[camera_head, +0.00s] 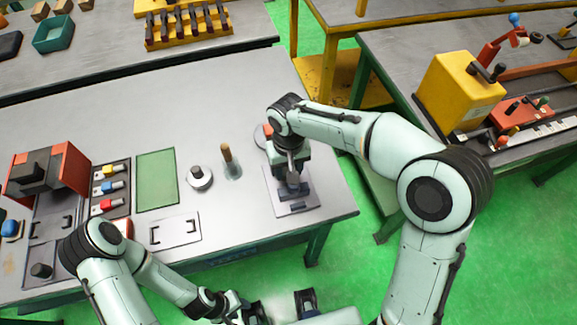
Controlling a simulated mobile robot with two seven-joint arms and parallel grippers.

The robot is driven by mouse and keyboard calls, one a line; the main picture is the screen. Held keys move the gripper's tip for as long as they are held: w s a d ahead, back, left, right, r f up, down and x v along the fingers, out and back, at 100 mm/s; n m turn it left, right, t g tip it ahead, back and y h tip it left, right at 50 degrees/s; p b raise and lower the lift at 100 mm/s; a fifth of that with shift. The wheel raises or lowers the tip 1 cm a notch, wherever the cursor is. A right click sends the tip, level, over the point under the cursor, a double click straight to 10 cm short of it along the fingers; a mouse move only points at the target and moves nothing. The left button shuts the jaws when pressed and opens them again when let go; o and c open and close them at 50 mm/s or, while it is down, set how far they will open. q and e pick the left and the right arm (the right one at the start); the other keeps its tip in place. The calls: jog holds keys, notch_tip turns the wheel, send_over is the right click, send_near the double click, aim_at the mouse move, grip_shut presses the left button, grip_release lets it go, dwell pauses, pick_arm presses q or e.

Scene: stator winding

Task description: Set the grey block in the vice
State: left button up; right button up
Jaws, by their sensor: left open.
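My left gripper (245,310) is open at the bottom edge, in front of the table and apart from the things on it. My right gripper (291,183) points down over a grey fixture with a flat base plate (297,208) at the table's right end. Its fingertips merge with the dark parts there, so I cannot tell whether it holds anything. This fixture may be the vice, but its jaws are not clear. I cannot pick out the grey block with certainty.
An orange-red machine (75,165) stands at the table's left, beside small coloured-handled tools (112,188). A green mat (157,180), a round white piece (198,178), a wooden-handled tool (228,160) and a plate with handles (175,232) lie mid-table.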

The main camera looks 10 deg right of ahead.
jog(key=shift+f+b, duration=0.3)
jog(key=shift+f, duration=0.25)
jog(key=shift+f, duration=0.35)
dwell(0.7)
jog(key=o, duration=1.4)
jog(key=shift+r, duration=0.15)
